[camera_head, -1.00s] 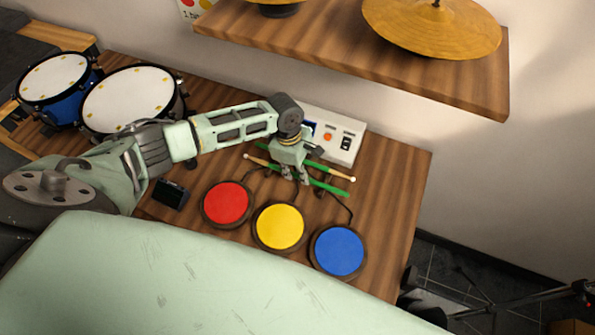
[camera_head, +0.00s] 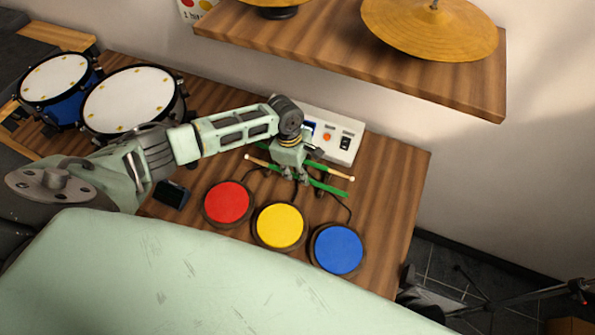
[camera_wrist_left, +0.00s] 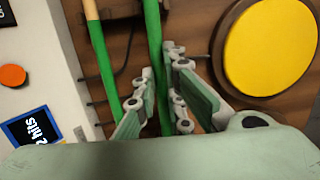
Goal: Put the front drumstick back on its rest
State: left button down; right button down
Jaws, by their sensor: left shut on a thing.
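Two green drumsticks with pale wooden ends lie side by side behind the colored pads. The front drumstick (camera_head: 329,187) is the one nearer the pads. In the left wrist view the front drumstick (camera_wrist_left: 153,40) runs between the fingers of my left gripper (camera_wrist_left: 160,64). In the head view my left gripper (camera_head: 296,176) points down at the middle of the front stick and is shut on it. The rear drumstick (camera_wrist_left: 101,62) lies beside it, outside the fingers. A dark rest (camera_head: 322,190) shows only in part near the sticks' right ends. My right gripper is out of view.
Red (camera_head: 228,203), yellow (camera_head: 280,226) and blue (camera_head: 337,249) pads stand in front of the sticks. A white control box (camera_head: 341,139) stands behind them. A wooden shelf (camera_head: 340,46) with cymbals overhangs the back. Drums (camera_head: 130,97) stand at left. The table's right side is clear.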

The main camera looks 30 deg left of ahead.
pick_arm(q)
jog(key=shift+f, duration=0.65)
jog(key=c, duration=1.8)
grip_release()
jog(key=shift+o, duration=0.2)
notch_tip(320, 180, up, 12)
jog(key=a, duration=0.1)
jog(key=shift+a, duration=0.35)
jog(key=shift+s+f, duration=0.15)
